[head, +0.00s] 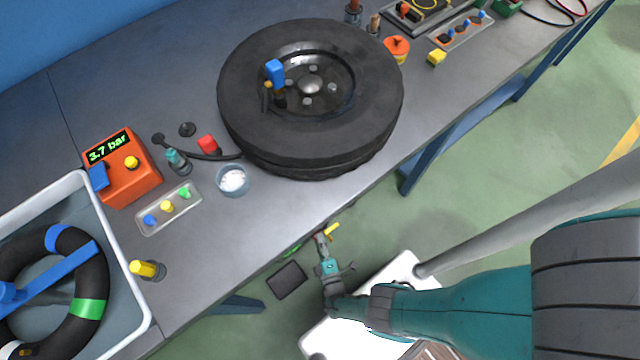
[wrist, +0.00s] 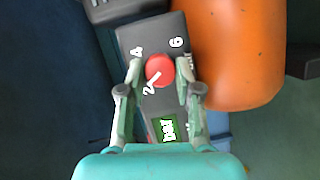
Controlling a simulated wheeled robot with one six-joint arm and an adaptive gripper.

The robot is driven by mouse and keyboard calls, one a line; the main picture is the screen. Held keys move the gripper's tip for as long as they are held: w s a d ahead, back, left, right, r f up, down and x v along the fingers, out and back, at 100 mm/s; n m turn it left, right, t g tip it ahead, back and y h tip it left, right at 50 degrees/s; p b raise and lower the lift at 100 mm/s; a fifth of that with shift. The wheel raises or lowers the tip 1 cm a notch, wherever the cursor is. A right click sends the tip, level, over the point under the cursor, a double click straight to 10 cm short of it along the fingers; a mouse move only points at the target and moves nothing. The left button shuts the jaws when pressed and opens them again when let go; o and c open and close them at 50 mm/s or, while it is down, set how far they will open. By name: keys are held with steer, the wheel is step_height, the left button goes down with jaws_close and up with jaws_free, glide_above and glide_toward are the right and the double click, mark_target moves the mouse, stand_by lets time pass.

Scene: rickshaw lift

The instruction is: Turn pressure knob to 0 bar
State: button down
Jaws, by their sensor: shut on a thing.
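The red pressure knob (wrist: 160,70) sits on a dark panel (wrist: 135,38) in the wrist view. White numbers 2, 4 and 6 stand around it, and a short white mark on the knob points down-left towards the 2. My gripper (wrist: 159,67) is shut on the knob, one finger on each side. In the head view my gripper (head: 322,243) is low, beyond the front edge of the table; the knob cannot be made out there. An orange gauge (head: 122,180) on the table reads 3.7 bar.
A large orange rounded body (wrist: 238,50) stands close to the right of the panel. The table (head: 225,275) carries a tyre (head: 245,130), a grey basin (head: 135,275) and small parts.

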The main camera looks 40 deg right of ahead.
stand_by(0.6)
steer(key=c, duration=0.8)
jaws_free()
steer(key=shift+d+m, duration=0.1)
steer(key=shift+m, duration=0.3)
